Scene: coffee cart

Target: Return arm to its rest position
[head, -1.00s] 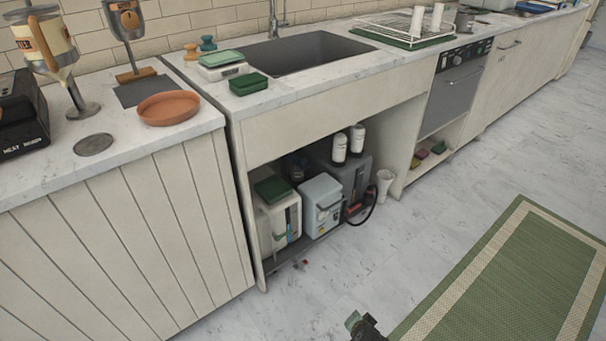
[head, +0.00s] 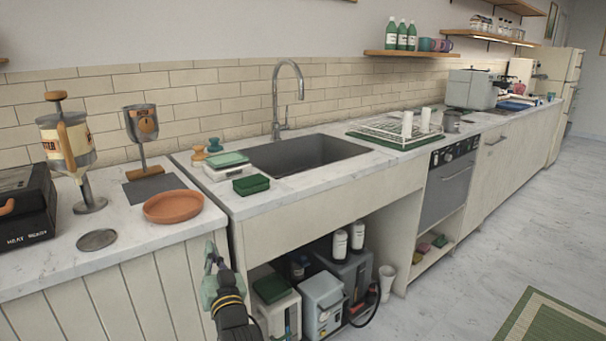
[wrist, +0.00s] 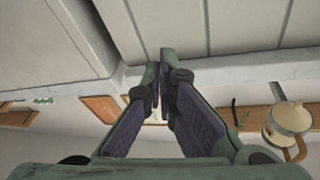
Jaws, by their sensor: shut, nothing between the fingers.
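My gripper (head: 209,262) shows in the head view at the lower middle, raised in front of the left counter's panelled front and left of the open space under the sink. In the wrist view its two green fingers with dark ribbed pads (wrist: 160,85) come together at the tips, with nothing between them. My arm (head: 236,322) rises from the bottom edge of the head view. The gripper appears clear of the counter edge, though the exact gap is hard to tell.
The left counter (head: 45,262) holds a terracotta dish (head: 173,207) close to its edge. The sink (head: 305,156) lies behind. Under it stand a white-grey box (head: 322,302) and white bottles (head: 340,246). The floor at right is free, with a green rug (head: 555,322).

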